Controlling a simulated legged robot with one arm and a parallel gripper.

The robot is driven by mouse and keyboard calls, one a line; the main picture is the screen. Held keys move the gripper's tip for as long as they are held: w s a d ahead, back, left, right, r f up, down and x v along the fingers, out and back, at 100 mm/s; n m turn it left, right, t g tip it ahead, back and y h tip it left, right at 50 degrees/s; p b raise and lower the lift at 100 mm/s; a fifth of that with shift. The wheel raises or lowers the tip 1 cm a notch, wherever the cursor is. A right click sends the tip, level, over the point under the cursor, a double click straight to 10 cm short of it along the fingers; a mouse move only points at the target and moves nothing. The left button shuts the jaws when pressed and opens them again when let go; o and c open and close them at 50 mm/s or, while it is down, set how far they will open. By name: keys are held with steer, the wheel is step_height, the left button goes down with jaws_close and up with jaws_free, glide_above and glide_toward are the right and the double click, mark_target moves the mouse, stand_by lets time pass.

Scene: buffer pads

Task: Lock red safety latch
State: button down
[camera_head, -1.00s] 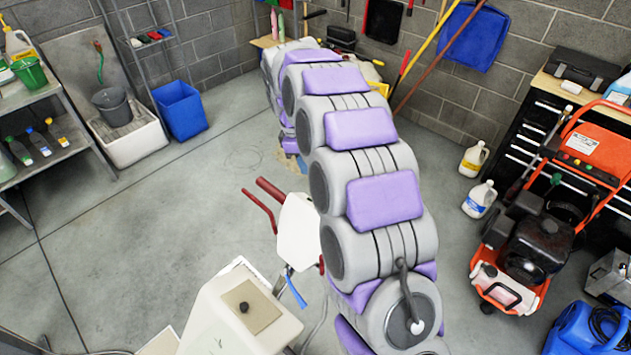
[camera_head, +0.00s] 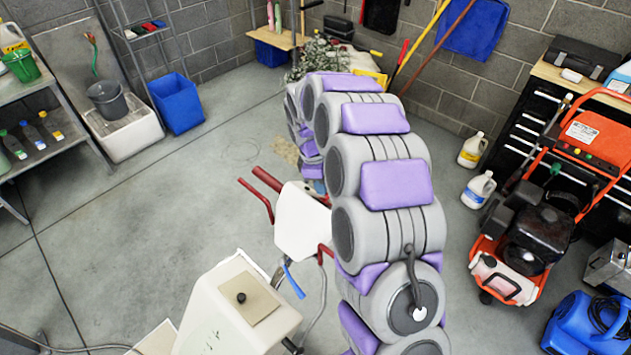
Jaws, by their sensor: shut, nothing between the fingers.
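A white machine head (camera_head: 301,222) with red handles (camera_head: 259,196) stands left of my arm, in the middle of the head view. A red lever (camera_head: 325,254) and a blue lever (camera_head: 292,280) sit on its lower side. I cannot tell which red part is the safety latch. My grey and purple arm arches up and away across the centre, and its far end curls down behind its own links. My gripper is hidden there, so its fingers and any contact do not show.
A cream box-shaped housing (camera_head: 235,308) stands in front. An orange-framed machine (camera_head: 540,215) and white jugs (camera_head: 479,189) are on the right. A blue bin (camera_head: 177,103) and grey bucket (camera_head: 109,99) stand at the back left. The floor at left is clear.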

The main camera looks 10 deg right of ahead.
steer(key=shift+s+d, duration=0.1)
steer(key=shift+s+d+p, duration=0.3)
steer(key=shift+s+d, duration=0.05)
steer(key=shift+s, duration=0.2)
steer(key=shift+s+d+p, duration=0.3)
steer(key=shift+s, duration=0.2)
steer(key=shift+w+a+r, duration=0.1)
steer(key=a+r, duration=0.1)
steer(key=w+a+r+p, duration=0.2)
steer(key=r, duration=0.1)
steer(key=shift+a+r, duration=0.1)
steer(key=shift+a, duration=0.05)
step_height(320, 180, up, 8)
steer(key=shift+a+p, duration=0.4)
steer(key=shift+a, duration=0.15)
